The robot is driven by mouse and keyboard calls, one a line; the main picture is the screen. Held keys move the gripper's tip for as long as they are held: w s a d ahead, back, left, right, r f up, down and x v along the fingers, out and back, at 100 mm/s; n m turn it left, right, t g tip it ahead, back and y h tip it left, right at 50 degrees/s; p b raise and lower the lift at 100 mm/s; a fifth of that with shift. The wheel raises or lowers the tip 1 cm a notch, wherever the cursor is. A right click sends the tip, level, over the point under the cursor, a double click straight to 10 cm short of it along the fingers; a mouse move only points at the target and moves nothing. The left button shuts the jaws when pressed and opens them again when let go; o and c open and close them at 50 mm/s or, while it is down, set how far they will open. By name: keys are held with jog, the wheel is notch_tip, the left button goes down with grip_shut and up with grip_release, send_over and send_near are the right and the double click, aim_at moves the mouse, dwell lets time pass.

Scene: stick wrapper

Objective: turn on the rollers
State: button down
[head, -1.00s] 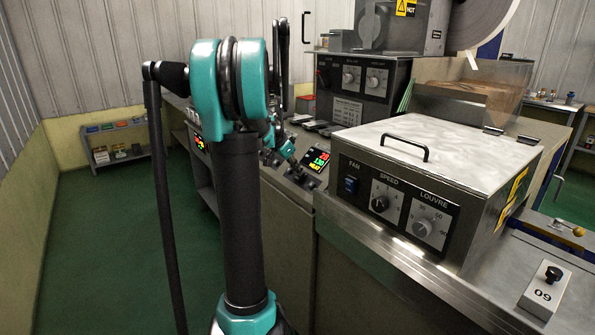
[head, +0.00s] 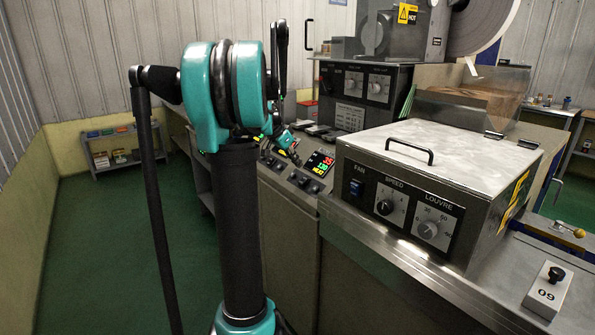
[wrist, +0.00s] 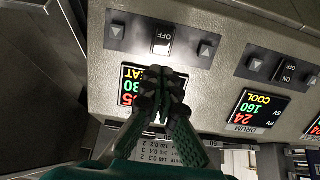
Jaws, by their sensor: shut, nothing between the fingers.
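My gripper (wrist: 166,90) is shut and empty. In the wrist view its tips are in front of a lit display (wrist: 131,78) and hide part of it. A rocker switch (wrist: 163,38) marked OFF is just beyond the tips; I cannot tell whether they touch the panel. To the right is a second rocker switch (wrist: 287,70) marked ON and OFF, with a display (wrist: 258,108) labelled DRUM. No label reading rollers is legible. In the head view my gripper (head: 292,151) is over the control panel (head: 308,184), largely hidden behind my arm.
A metal box (head: 440,185) with fan switch, speed and louvre knobs stands to the right. Behind it is a dark control cabinet (head: 360,92) with knobs. The green floor (head: 90,235) is clear at the left.

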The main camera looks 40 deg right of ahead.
jog(key=v, duration=0.8)
jog(key=shift+d+r, duration=0.2)
jog(key=shift+r, duration=0.35)
